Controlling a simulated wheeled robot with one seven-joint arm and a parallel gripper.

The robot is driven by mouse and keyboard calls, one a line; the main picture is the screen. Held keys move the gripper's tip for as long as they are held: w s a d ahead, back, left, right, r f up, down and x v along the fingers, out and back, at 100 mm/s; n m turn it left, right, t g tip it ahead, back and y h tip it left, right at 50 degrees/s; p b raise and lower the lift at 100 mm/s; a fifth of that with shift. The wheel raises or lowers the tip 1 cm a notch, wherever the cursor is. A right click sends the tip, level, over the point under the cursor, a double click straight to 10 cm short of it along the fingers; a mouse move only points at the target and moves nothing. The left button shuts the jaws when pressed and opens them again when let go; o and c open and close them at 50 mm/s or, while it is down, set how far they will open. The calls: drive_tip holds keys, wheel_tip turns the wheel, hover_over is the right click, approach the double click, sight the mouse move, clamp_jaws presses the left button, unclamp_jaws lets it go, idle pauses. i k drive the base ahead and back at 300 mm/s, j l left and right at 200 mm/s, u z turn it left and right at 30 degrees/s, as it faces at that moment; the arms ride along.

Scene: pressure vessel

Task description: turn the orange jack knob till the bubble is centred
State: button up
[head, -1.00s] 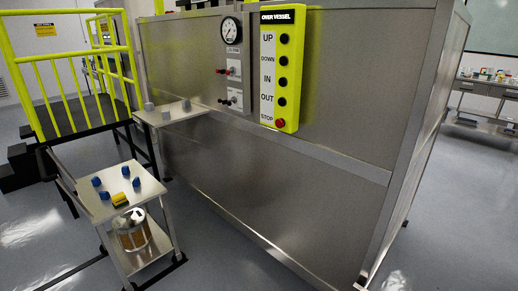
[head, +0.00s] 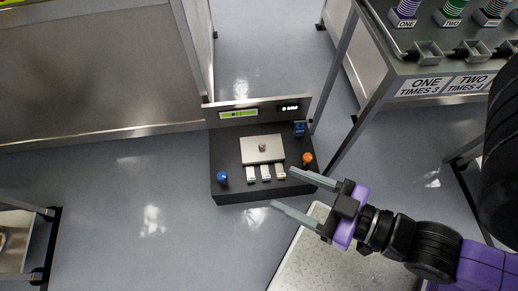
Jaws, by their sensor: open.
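The orange jack knob (head: 307,158) stands at the right side of a dark box on the floor, in the middle of the head view. A yellow-green level window (head: 238,113) is on the box's upright back panel. Small dark marks show near its middle, too small to tell how the bubble lies. My gripper (head: 282,188) is open and empty. Its fingers point left, in front of the box's near right corner. The knob is beyond the upper fingertip in the picture, not between the fingers.
The dark box (head: 230,155) also bears a blue knob (head: 222,177), a light plate (head: 262,148), white tabs and a small display (head: 290,108). A labelled bench (head: 440,85) stands at right, its leg close to the box. Open floor (head: 120,210) lies left.

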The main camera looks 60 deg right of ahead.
sight(308, 157)
drive_tip(key=k+l+z, duration=0.1)
drive_tip(key=k, duration=0.3)
drive_tip(key=k+l, duration=0.25)
drive_tip(key=k, duration=0.15)
drive_tip(key=k+l+z, duration=0.15)
drive_tip(key=k, duration=0.25)
